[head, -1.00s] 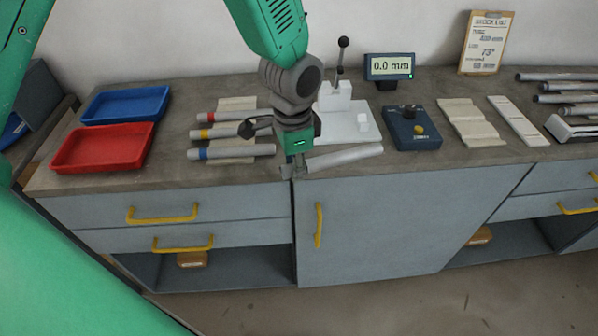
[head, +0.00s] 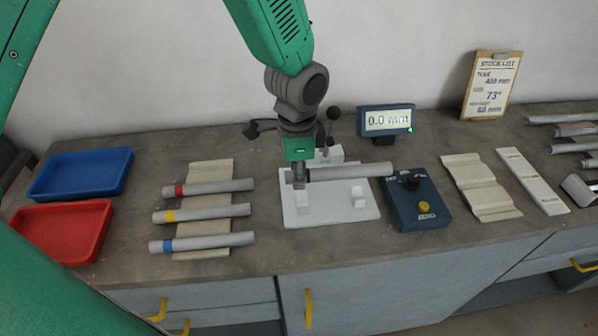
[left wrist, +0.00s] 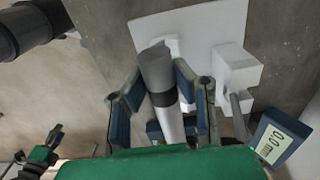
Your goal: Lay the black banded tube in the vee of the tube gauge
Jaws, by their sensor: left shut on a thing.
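My left gripper (head: 299,178) is shut on the black banded tube (head: 350,171), a grey tube held near its left end. In the left wrist view the tube (left wrist: 157,70) lies between the two fingers (left wrist: 163,105), and its black band shows there. The band is hidden in the head view. The tube is roughly level over the tube gauge (head: 310,213), a white plate with small white blocks and a black-knobbed lever. The tube's right end reaches past the plate toward the blue box. I cannot tell whether it touches the vee. My right gripper is out of view.
Tubes with red, yellow and blue bands (head: 205,215) lie on a rack at left, beside blue (head: 80,172) and red (head: 62,230) trays. A display (head: 387,121) reads 0.0 mm. A blue box (head: 412,205) with knobs stands close right of the gauge.

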